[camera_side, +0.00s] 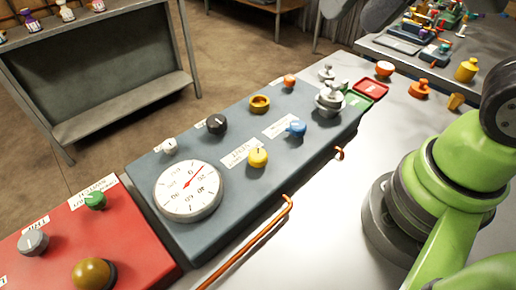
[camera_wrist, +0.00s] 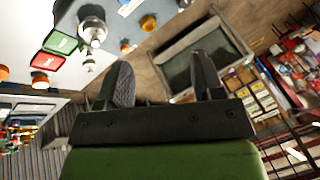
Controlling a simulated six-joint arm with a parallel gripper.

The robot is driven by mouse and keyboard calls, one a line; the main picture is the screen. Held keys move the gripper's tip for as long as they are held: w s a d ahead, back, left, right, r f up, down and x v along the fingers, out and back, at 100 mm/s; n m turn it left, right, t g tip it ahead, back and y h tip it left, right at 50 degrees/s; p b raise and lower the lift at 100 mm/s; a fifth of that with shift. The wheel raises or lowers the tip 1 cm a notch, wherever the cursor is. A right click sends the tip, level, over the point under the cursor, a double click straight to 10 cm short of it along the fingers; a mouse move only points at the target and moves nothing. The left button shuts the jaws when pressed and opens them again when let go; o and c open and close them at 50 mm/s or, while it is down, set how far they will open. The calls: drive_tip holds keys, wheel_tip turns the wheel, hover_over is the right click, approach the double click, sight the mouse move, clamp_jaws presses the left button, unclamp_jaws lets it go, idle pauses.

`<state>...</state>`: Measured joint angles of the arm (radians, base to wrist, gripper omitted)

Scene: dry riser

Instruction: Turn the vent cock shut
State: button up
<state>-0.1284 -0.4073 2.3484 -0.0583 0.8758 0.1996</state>
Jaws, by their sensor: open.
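A blue-grey panel (camera_side: 225,205) carries a round dial gauge (camera_side: 188,190) and several small knobs. The labels are too small to read surely, so I cannot tell which is the vent cock. My gripper (camera_wrist: 163,82) is open and empty in the wrist view, its fingers wide apart and clear of the panel.
A copper pipe (camera_side: 250,240) runs along the near edge. A red panel (camera_side: 130,240) adjoins at left. A grey bench (camera_side: 100,90) stands behind; floor between is clear.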

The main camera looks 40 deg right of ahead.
drive_tip(key=w+a+f+g, duration=0.3)
drive_tip(key=w+a+f, duration=0.2)
drive_tip(key=w+f, duration=0.1)
drive_tip(key=g+h, duration=0.2)
approach(258, 154)
drive_tip(key=shift+m, duration=0.4)
wheel_tip(258, 154, down, 9)
drive_tip(key=shift+f, duration=0.2)
drive_tip(key=c, duration=0.9)
